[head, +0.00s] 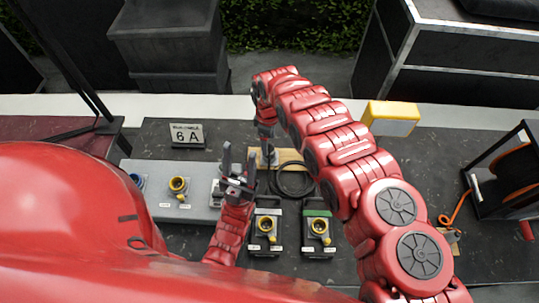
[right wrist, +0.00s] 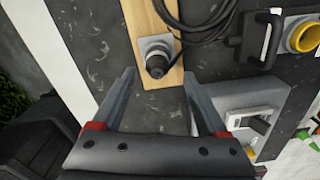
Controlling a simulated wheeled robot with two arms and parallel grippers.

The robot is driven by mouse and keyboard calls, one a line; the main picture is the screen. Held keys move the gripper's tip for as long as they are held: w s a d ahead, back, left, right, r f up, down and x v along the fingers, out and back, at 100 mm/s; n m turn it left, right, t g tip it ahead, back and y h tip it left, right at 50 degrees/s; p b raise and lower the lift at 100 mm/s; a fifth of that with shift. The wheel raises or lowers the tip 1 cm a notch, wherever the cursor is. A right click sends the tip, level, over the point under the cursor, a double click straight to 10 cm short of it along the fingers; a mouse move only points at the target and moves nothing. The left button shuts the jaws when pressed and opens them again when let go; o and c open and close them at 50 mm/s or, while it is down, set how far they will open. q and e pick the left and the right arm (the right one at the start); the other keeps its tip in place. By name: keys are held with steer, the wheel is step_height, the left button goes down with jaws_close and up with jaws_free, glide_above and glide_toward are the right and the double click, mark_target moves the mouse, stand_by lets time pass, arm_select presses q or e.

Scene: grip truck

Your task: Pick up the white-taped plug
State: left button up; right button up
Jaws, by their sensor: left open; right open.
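A dark round plug (right wrist: 156,62) with a pale grey-white band around it sits on a wooden board (right wrist: 140,15) in the right wrist view. A black cable (right wrist: 205,22) lies beside it. My right gripper (right wrist: 160,84) is open, and the plug shows just beyond and between its fingertips; I see no contact. In the head view my right gripper (head: 266,140) is at the left end of the wooden board (head: 290,156), and the plug is hard to make out there. My left gripper (head: 239,160) is open and empty, just left of the board.
A grey panel (head: 200,206) with a yellow-ringed socket (head: 178,185) lies at left. Two boxes with yellow connectors (head: 266,225) (head: 319,228) stand in front.

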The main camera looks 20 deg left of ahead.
mark_target(270, 151)
steer(key=f+b, duration=0.1)
steer(key=f, duration=0.2)
steer(key=f+b, duration=0.1)
steer(key=f, duration=0.1)
steer(key=shift+w+d+b, duration=0.1)
steer(key=shift+w+b, duration=0.15)
steer(key=shift+b, duration=0.05)
steer(key=shift+r, duration=0.2)
steer(key=shift+s, duration=0.1)
steer(key=shift+c, duration=1.1)
jaws_close()
